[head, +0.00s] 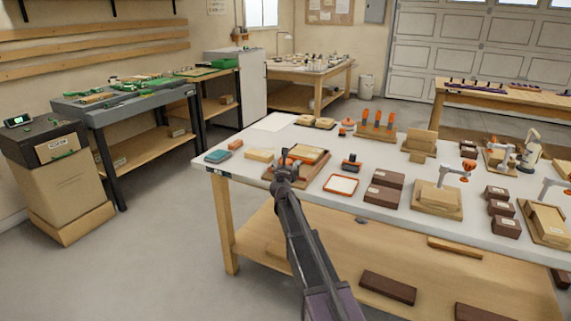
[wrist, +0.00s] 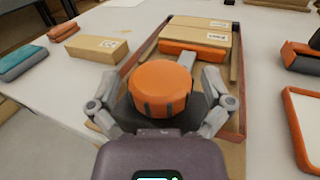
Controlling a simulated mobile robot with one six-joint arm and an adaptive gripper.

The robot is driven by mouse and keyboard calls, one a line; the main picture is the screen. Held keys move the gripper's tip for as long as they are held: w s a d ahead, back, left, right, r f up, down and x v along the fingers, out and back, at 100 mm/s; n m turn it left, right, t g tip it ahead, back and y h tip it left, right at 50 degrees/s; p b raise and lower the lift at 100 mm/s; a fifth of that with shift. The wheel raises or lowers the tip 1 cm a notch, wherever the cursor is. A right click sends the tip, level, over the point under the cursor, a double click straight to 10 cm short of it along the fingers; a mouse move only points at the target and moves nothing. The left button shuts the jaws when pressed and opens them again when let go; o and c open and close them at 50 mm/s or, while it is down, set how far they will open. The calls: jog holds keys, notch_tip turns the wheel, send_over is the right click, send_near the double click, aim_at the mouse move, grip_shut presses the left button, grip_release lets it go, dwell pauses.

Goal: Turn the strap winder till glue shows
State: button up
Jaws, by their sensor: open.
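The orange round strap winder knob (wrist: 160,88) is at the middle of the wrist view, at the near end of a wooden tray (wrist: 240,118). My gripper (wrist: 160,100) is open, with one finger on each side of the knob; I cannot tell whether they touch it. Labelled wooden blocks (wrist: 197,34) lie in the tray beyond the knob, with an orange bar (wrist: 193,54) against their near side. In the head view my gripper (head: 287,165) is over the near left part of the tray (head: 316,170), hiding the knob. I see no clear glue line at the joints.
Left of the tray lie a pale wooden block (wrist: 97,47), an orange block (wrist: 63,31) and a teal block (wrist: 22,62). On its right is an orange-rimmed white tray (wrist: 308,122). The white bench (head: 375,148) has several other fixtures farther right.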

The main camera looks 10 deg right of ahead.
jog(key=c, duration=1.1)
jog(key=shift+w+a+m+h, duration=0.1)
jog(key=shift+m+h, duration=0.2)
jog(key=shift+h, duration=0.2)
jog(key=shift+m+g+h, duration=0.7)
jog(key=shift+m+h, duration=0.2)
jog(key=shift+h, duration=0.4)
jog(key=shift+m+g+h, duration=1.3)
jog(key=shift+m+h, duration=0.2)
jog(key=shift+h, duration=0.4)
